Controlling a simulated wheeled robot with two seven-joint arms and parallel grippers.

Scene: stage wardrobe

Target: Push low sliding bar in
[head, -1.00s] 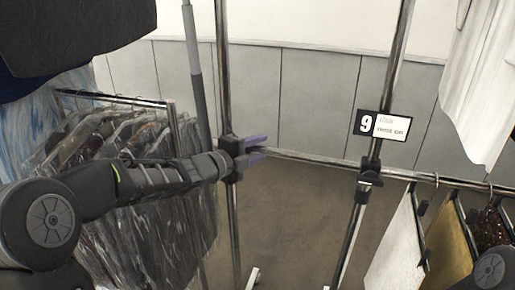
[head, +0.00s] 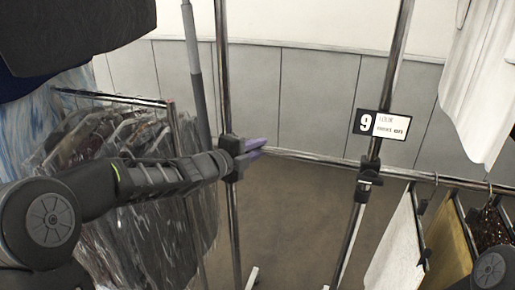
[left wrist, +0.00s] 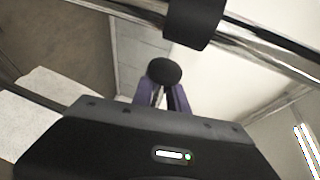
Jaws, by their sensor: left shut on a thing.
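My left gripper (head: 255,149) is at the left chrome upright (head: 224,75), beside the black clamp (head: 232,172) there. Its purple fingers point right. In the left wrist view the gripper (left wrist: 162,98) is shut on a round black knob (left wrist: 164,72). What the knob belongs to is hidden. A low chrome bar (head: 320,160) runs rightward from behind the fingers, past the right upright (head: 394,75); its left end is hidden by the gripper. A chrome tube (left wrist: 265,48) with a black collar (left wrist: 195,20) passes close beyond the fingers. My right gripper is not in view.
Plastic-covered garments (head: 150,215) hang at left, under my left arm. A sign with a 9 (head: 381,125) is on the right upright. White cloth (head: 485,80) and several garments (head: 452,245) hang at right. Brown floor (head: 290,215) is clear between the uprights.

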